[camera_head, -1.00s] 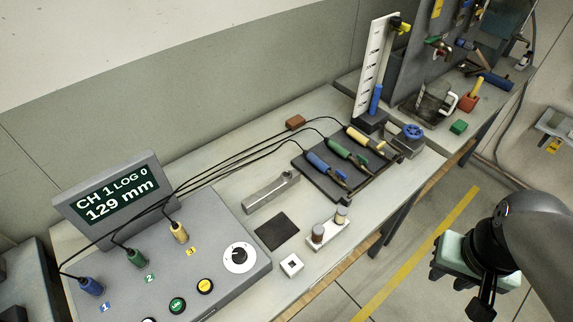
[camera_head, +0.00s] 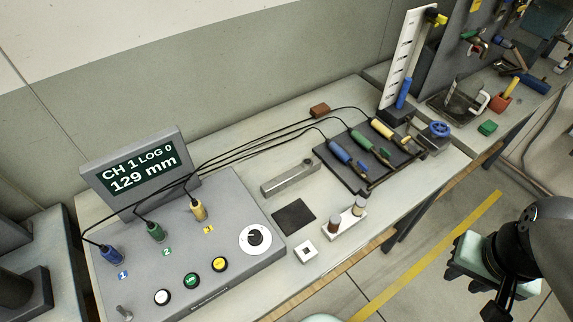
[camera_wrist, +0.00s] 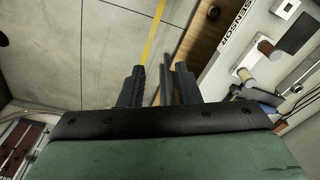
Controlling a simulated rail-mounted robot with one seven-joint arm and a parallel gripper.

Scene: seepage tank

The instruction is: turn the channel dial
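The channel dial (camera_head: 255,239) is a black knob on a round white plate, at the right end of the grey console (camera_head: 222,200) in the head view. The console's screen (camera_head: 135,170) reads "CH 1 LOG 0" and "129 mm". My gripper (camera_head: 468,287) is at the lower right of the head view, over the floor and well apart from the dial. In the wrist view its two dark fingers (camera_wrist: 158,88) stand apart, with floor showing between them and nothing held. The dial is not visible in the wrist view.
Blue, green and yellow plugs (camera_head: 156,231) with cables stand on the console, above white, green and yellow buttons (camera_head: 191,281). A black tray (camera_head: 350,176) holds several coloured-handled probes. A small stand with two cylinders (camera_head: 345,220) is near the bench edge. Open floor lies right.

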